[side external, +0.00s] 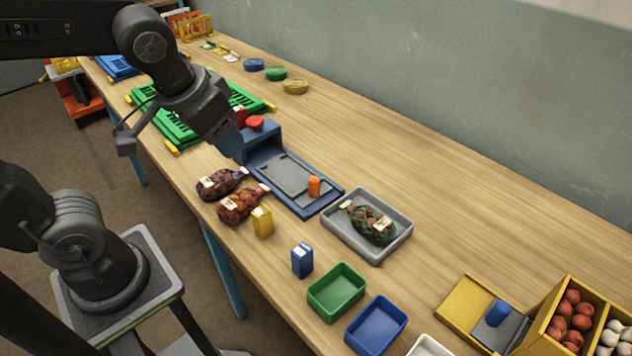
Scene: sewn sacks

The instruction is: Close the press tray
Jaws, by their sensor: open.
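The press is a blue unit with a raised housing (262,142) and a red round button (255,122) on top. Its grey press tray (284,173) lies in the blue base frame, extending out of the housing toward the lower right. An orange handle (314,186) stands upright at the tray's outer end. My gripper (232,147) is just left of the housing and above the table, well away from the orange handle. It points down and to the right and appears empty. The fingertips are small and partly merge with the blue housing behind them.
Two netted sacks (241,205) lie left of the press, with a yellow box (263,221) and a blue box (302,260) nearby. A grey bin (370,250) holding a netted sack stands right of the handle. Green crates (170,120) lie behind my gripper.

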